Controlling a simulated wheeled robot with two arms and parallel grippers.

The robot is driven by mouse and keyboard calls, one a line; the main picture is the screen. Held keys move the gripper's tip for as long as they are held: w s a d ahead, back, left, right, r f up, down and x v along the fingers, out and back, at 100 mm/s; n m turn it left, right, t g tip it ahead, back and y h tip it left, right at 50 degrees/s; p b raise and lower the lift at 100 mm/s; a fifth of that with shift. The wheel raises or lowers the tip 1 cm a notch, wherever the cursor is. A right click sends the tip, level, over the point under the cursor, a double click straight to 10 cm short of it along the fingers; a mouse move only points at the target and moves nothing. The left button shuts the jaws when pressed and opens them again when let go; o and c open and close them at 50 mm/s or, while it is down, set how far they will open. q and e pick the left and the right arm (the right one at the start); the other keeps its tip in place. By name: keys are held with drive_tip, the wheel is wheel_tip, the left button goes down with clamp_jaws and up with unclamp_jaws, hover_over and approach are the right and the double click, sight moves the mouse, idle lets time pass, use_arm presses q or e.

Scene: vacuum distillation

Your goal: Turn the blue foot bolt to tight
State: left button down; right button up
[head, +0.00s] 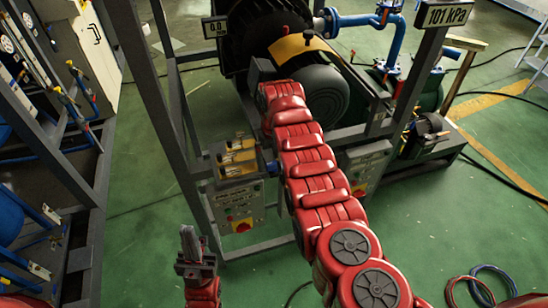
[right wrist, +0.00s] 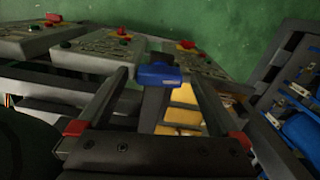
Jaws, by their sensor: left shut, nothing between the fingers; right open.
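The blue foot bolt (right wrist: 160,75) shows in the right wrist view as a blue block with a rounded top. It lies between and just beyond the tips of my open right gripper (right wrist: 158,79); I cannot tell whether they touch it. In the head view a small blue piece (head: 271,167), probably the same bolt, shows beside my red right arm, which partly covers that area. My right fingers are not clear there. My left gripper (head: 190,245) is shut and empty at the lower left, pointing up, away from the bolt.
A box with yellow parts (head: 236,158) and control panels (head: 238,208) with red buttons are close to my right arm. Blue piping is at left.

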drive_tip(key=shift+c, duration=0.3)
drive_tip(key=c, duration=1.3)
drive_tip(key=shift+w+f+m+b, duration=0.1)
drive_tip(key=shift+f+m+b, duration=0.35)
drive_tip(key=shift+b, duration=0.5)
drive_tip(key=shift+r+m, duration=0.3)
drive_tip(key=shift+m, duration=0.05)
drive_tip(key=shift+r, duration=0.1)
drive_tip(key=o, duration=1.4)
drive_tip(key=shift+c, duration=0.2)
